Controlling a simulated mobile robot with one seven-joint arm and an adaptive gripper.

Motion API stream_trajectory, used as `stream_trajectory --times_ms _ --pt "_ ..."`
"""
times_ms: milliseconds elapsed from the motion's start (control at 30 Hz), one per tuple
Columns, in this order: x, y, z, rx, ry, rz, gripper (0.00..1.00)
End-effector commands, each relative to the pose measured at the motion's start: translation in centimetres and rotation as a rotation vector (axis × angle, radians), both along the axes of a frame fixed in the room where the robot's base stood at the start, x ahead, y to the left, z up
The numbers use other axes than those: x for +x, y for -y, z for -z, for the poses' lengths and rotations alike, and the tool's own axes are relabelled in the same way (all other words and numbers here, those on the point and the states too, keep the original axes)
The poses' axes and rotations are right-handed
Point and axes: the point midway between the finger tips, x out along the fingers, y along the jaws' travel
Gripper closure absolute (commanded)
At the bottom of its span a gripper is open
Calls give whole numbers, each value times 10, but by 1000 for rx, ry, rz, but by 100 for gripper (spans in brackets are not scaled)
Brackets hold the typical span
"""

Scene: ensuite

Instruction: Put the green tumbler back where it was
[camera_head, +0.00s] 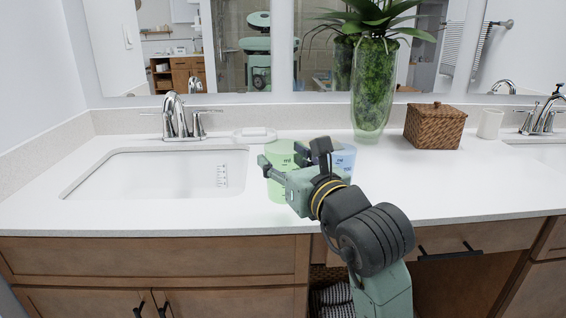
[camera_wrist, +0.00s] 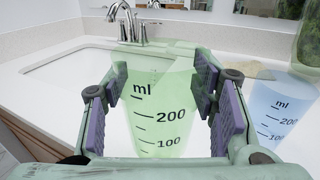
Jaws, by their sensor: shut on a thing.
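The green tumbler (camera_head: 281,187) is translucent, with ml marks, and is upright over the counter between the sink and the blue tumbler. My gripper (camera_head: 284,158) is around it from the front right, shut on it, and hides part of it. In the wrist view the green tumbler (camera_wrist: 158,115) stands between the two purple-padded fingers, marks facing me. I cannot tell whether its base touches the counter. A blue tumbler (camera_head: 345,161) stands just to its right, partly hidden by my gripper; it also shows in the wrist view (camera_wrist: 275,112).
The sink (camera_head: 130,175) with its faucet (camera_head: 175,118) is to the left; a clear marking scale shows near its right end. A soap dish (camera_head: 254,135), a glass plant vase (camera_head: 372,95), a wicker box (camera_head: 434,127) and a white cup (camera_head: 490,124) stand behind.

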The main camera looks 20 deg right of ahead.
Motion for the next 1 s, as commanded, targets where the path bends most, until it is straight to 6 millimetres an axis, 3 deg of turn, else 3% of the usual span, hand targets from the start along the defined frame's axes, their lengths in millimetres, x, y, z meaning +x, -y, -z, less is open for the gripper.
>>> stream_trajectory --times_ms 200,433,600,800,1000 --pt "58 21 4 5 -4 -1 80" --pt "104 38 9 1 -2 0 80" --pt "115 43 13 1 -1 1 80" --pt "115 43 38 3 -2 1 80" --pt "114 43 46 -1 1 2 80"
